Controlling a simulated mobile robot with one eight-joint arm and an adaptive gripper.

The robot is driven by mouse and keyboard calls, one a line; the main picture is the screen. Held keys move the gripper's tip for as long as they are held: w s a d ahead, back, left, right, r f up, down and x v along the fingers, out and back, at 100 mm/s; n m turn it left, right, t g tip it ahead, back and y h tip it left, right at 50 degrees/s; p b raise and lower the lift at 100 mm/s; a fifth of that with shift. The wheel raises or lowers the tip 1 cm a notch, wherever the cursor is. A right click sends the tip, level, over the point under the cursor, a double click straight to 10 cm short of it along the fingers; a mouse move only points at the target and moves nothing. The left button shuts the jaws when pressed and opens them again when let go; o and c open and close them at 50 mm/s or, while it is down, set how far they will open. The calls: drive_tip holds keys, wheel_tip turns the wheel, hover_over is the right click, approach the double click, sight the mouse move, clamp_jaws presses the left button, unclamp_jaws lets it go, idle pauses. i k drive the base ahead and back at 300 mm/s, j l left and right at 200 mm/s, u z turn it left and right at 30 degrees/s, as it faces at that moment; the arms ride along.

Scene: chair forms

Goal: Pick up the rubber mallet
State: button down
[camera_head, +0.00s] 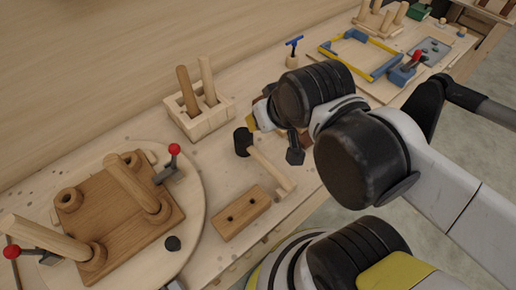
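The rubber mallet lies on the wooden workbench (215,175), with its black head (243,141) toward the back and its pale wooden handle (270,168) running down to the right. My gripper (273,136) is at the end of my arm, just right of and above the mallet head. A dark finger-like part shows beside the handle. My arm's dark joints hide much of the gripper, so its opening and any contact with the mallet cannot be made out.
A wooden block with two holes (241,212) lies in front of the mallet. A pale rack with two dowels (198,115) stands behind it. A round board (192,225) at left holds a brown chair seat (120,215) with legs and red-knobbed clamps. A yellow-blue frame (360,55) lies at back right.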

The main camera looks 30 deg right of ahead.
sight(243, 140)
drive_tip(key=u, duration=1.95)
drive_tip(key=k+l+z, duration=0.1)
drive_tip(key=z, duration=0.4)
drive_tip(key=l+z, duration=0.15)
drive_tip(key=z, duration=0.3)
drive_tip(key=k+l+z, duration=0.1)
drive_tip(key=z, duration=0.4)
drive_tip(key=k+j+u, duration=0.2)
drive_tip(key=j, duration=0.15)
drive_tip(key=j+u, duration=0.25)
drive_tip(key=j, duration=0.1)
